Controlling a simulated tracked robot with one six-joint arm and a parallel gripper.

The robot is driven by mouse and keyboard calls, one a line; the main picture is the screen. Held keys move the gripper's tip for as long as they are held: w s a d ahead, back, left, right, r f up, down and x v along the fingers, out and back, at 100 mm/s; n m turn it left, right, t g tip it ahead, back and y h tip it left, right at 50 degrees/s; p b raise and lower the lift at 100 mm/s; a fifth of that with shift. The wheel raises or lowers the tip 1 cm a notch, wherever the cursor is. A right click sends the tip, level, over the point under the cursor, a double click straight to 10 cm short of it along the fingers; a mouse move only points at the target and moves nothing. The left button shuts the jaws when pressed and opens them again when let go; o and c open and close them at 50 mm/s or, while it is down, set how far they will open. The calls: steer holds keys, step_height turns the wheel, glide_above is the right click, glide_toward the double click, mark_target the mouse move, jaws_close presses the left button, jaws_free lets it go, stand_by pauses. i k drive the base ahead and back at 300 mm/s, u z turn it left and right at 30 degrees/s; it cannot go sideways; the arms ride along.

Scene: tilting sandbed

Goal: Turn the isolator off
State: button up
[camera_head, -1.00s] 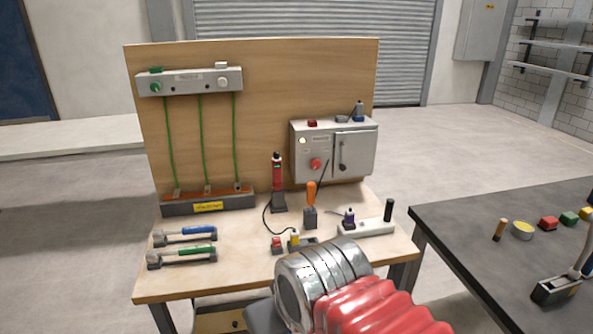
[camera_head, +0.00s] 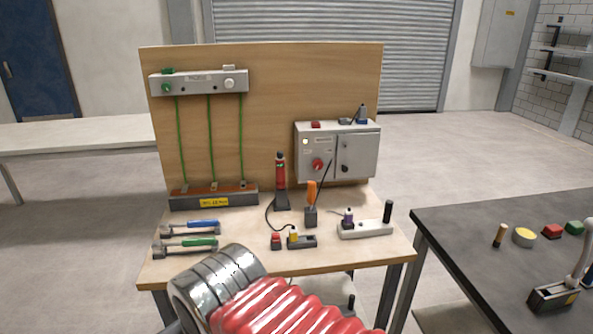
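A grey electrical box (camera_head: 362,152) is fixed at the right of the wooden backboard. A red rotary knob (camera_head: 318,165) sits on its left half and looks like the isolator handle; its exact setting is too small to read. A dark handle shows on the box's right-hand door. My arm, with a shiny metal collar and red ribbed sleeve, crosses the bottom of the picture in front of the bench. The fingers of my gripper do not show. The arm appears well apart from the box and knob.
The wooden bench (camera_head: 230,262) holds a red torch-like tool (camera_head: 281,172), an orange-handled tool (camera_head: 311,194), blue and green-handled tools at left, and a white strip (camera_head: 365,229). A dark table (camera_head: 480,235) stands at right. Floor shows between them.

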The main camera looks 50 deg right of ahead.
mark_target(318, 164)
steer(key=u, duration=1)
steer(key=k, duration=1.2)
steer(key=z, duration=1.1)
steer(key=i, duration=0.9)
steer(key=z, duration=0.05)
